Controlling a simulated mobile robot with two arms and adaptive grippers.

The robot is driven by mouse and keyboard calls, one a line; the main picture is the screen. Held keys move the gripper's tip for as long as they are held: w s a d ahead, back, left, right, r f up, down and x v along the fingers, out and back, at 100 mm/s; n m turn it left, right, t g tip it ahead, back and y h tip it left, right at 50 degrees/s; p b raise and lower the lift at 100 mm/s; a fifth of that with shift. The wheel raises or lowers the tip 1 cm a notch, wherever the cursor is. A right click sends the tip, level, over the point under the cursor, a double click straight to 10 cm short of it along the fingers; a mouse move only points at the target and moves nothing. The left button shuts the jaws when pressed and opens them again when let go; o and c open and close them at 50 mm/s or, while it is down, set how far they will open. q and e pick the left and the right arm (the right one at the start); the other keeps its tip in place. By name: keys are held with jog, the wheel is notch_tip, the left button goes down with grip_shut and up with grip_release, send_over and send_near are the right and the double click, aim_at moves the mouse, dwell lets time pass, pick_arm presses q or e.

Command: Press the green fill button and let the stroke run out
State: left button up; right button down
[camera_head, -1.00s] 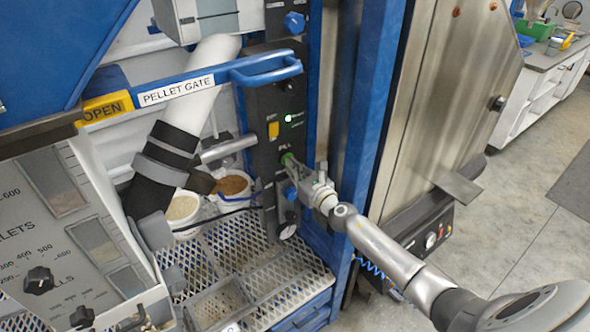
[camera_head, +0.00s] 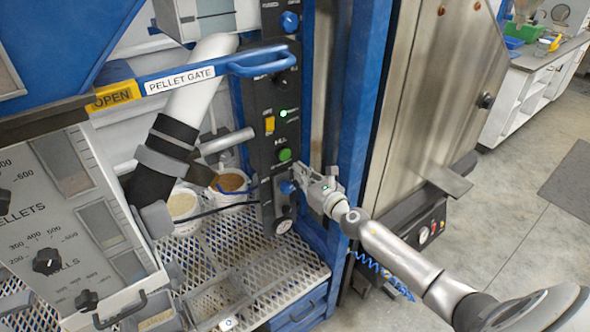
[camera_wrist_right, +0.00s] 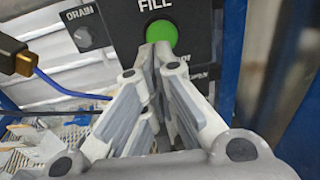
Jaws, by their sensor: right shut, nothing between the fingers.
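The green fill button (camera_head: 284,154) sits on a dark vertical control panel (camera_head: 262,100). In the right wrist view the button (camera_wrist_right: 161,36) shows under the word FILL, just beyond my fingertips. My right gripper (camera_head: 299,172) is shut and empty. In the head view its tips are a little below and to the right of the button, and the whole button face shows. In the right wrist view the tips (camera_wrist_right: 153,50) overlap the button's lower edge; I cannot tell whether they touch it. My left gripper is not in view.
Two white tubs (camera_head: 183,206) stand on the mesh deck (camera_head: 200,258) below a white pipe. A blue post (camera_head: 355,130) and a steel cabinet (camera_head: 430,100) stand at the right.

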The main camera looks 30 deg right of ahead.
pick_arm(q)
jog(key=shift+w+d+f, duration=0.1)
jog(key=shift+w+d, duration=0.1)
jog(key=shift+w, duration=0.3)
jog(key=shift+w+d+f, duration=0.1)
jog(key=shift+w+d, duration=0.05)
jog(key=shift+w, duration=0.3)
pick_arm(e)
jog(key=s, duration=0.7)
jog(key=shift+d, duration=0.45)
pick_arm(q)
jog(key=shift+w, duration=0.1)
pick_arm(e)
jog(key=shift+w+f, duration=0.1)
